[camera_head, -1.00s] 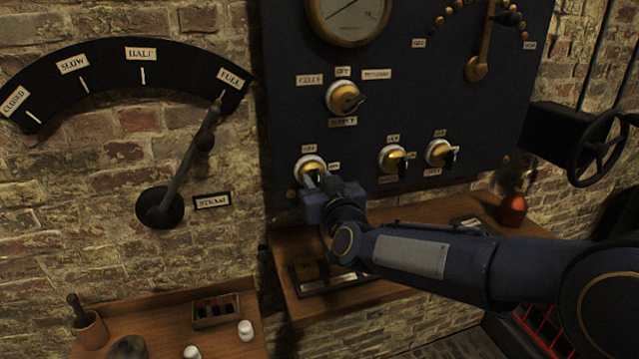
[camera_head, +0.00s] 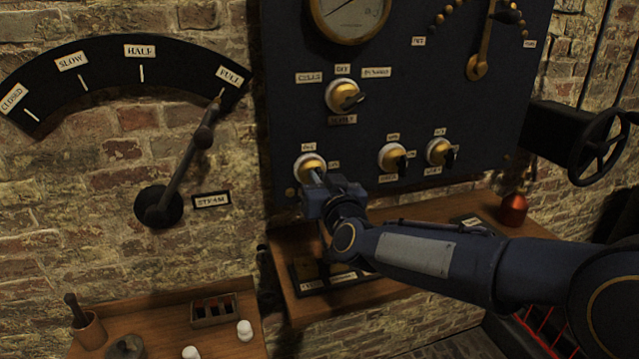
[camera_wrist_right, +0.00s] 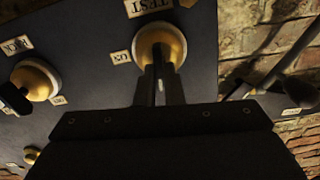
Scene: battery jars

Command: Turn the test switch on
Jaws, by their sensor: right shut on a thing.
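The test switch is the lower left brass knob on a white base (camera_head: 309,166) on the dark panel. It shows in the right wrist view as a brass dome (camera_wrist_right: 160,42), with an upside-down TEST label (camera_wrist_right: 148,5) and an ON label (camera_wrist_right: 121,57). My right gripper (camera_head: 317,178) reaches it from the lower right. In the wrist view its two fingers (camera_wrist_right: 160,88) are shut on the switch's handle, just off the dome. The fingers mostly hide the handle, so I cannot tell its exact angle. My left gripper is not in view.
Two similar switches (camera_head: 393,157) (camera_head: 439,152) sit to the right, and a larger selector switch (camera_head: 342,96) is above. A steam lever (camera_head: 185,165) is on the brick wall at left.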

